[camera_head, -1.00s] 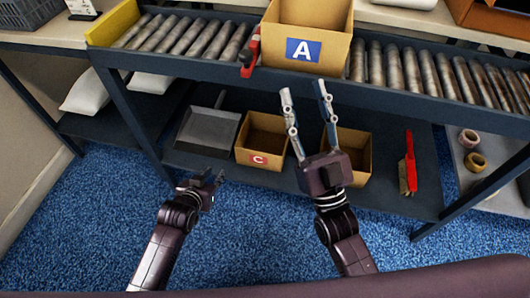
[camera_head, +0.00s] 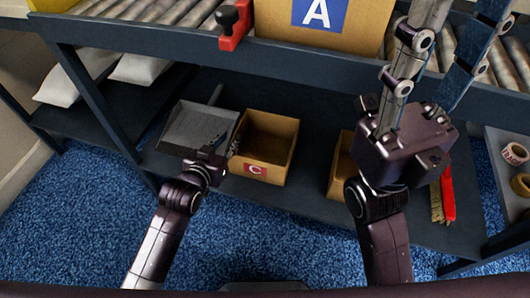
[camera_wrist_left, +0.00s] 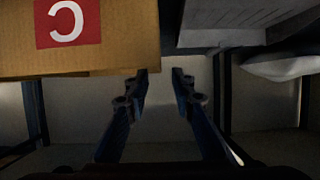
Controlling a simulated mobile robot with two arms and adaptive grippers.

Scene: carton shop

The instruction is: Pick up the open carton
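A large open carton with a blue A label (camera_head: 318,40) stands on the roller conveyor; its top is cut off. A smaller open carton with a red C label (camera_head: 268,138) sits on the lower shelf. My left gripper (camera_head: 236,136) is at that carton's left side, beside the dustpan. In the left wrist view its fingers (camera_wrist_left: 160,74) are apart with nothing between them; carton C (camera_wrist_left: 115,40) is at upper left, close to one fingertip. My right gripper (camera_head: 462,40) is raised right of carton A, its fingers spread and tips near or past the top edge.
Another small carton (camera_head: 341,162) is partly hidden behind my right gripper. A grey dustpan (camera_head: 190,130) lies on the lower shelf. A red clamp (camera_head: 235,28) is on the conveyor rail (camera_head: 150,45). A red-handled brush (camera_head: 447,195) and tape rolls (camera_head: 515,153) are at right.

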